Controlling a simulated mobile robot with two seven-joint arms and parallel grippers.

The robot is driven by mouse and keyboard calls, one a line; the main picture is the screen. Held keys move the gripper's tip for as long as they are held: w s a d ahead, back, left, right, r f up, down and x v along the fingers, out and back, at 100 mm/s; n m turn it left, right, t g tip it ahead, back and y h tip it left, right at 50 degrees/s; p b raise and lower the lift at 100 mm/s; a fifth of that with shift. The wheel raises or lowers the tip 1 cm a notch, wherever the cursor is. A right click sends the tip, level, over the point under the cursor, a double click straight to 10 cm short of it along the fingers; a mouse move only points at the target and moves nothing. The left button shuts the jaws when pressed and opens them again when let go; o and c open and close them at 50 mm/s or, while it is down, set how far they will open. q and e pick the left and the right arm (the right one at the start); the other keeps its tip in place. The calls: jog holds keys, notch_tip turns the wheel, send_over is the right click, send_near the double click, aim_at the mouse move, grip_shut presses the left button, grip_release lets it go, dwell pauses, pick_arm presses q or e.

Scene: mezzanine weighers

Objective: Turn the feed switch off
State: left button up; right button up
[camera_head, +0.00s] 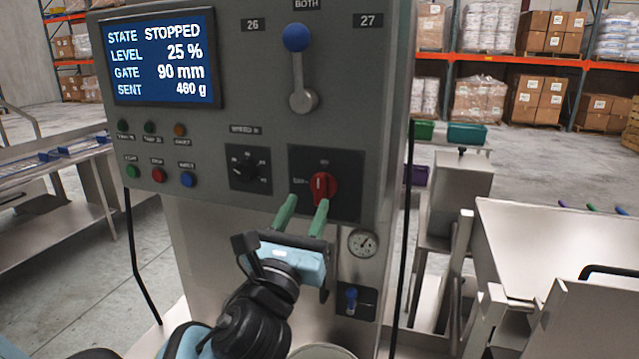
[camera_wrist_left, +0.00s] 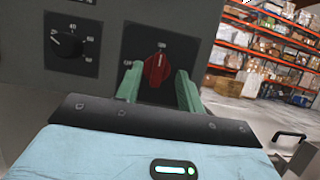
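The feed switch is a red rotary knob (camera_head: 322,187) on a dark plate at the lower right of the grey control panel (camera_head: 225,110). Its handle stands about upright, toward the label above it; another label is at its left. In the left wrist view the knob (camera_wrist_left: 157,70) shows between my two green fingers. My left gripper (camera_head: 308,203) is open and empty, fingers pointing at the panel, tips just below and left of the knob in the head view. I see no clear contact. My right gripper is not in view.
A black speed dial (camera_head: 244,169) sits left of the switch. A blue-knobbed lever (camera_head: 297,65) is above it. A gauge (camera_head: 363,242) and a small blue valve (camera_head: 351,300) are below.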

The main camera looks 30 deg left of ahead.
aim_at(318, 182)
pick_arm(q)
jog(key=x, duration=0.5)
jog(key=shift+r, duration=0.1)
jog(key=shift+x, duration=0.8)
jog(key=shift+f, duration=0.2)
grip_shut()
